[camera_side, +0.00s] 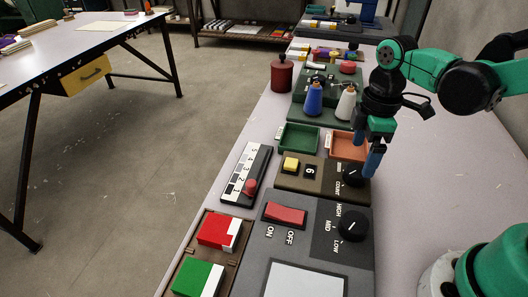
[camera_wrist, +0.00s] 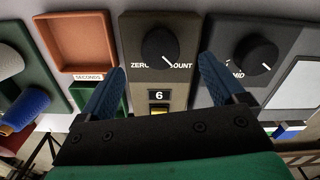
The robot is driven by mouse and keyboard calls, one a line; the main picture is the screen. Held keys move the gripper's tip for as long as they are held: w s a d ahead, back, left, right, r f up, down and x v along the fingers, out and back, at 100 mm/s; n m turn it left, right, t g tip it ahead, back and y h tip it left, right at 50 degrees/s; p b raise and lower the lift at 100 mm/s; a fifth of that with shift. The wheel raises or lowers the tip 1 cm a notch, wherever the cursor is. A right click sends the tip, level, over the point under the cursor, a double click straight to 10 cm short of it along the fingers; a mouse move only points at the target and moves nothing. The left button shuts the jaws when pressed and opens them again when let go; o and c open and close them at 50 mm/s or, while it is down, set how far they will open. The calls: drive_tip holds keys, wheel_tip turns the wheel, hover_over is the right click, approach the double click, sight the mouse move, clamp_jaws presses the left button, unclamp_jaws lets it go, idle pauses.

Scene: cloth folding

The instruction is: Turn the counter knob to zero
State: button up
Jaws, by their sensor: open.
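The counter panel (camera_side: 325,179) is brown, with a black round knob (camera_side: 354,174), a yellow button (camera_side: 290,164) and a display showing 6. In the wrist view the counter knob (camera_wrist: 161,46) sits above the words ZERO and COUNT, and its white pointer line slants to the lower right, toward COUNT. My gripper (camera_side: 366,150) is open and empty, just above the knob. In the wrist view its blue fingers (camera_wrist: 158,70) stand on either side of the knob, apart from it. The display (camera_wrist: 159,96) shows 6 there too.
A grey panel (camera_side: 325,222) with a red switch (camera_side: 285,214) and a LOW-MID-HIGH knob (camera_side: 352,226) adjoins the counter panel. Orange (camera_side: 348,147) and green (camera_side: 298,138) trays and blue and white spools stand behind it. The table is clear to the right.

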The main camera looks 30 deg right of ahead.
sight(357, 170)
drive_tip(key=shift+f, duration=2.15)
drive_tip(key=c, duration=1.3)
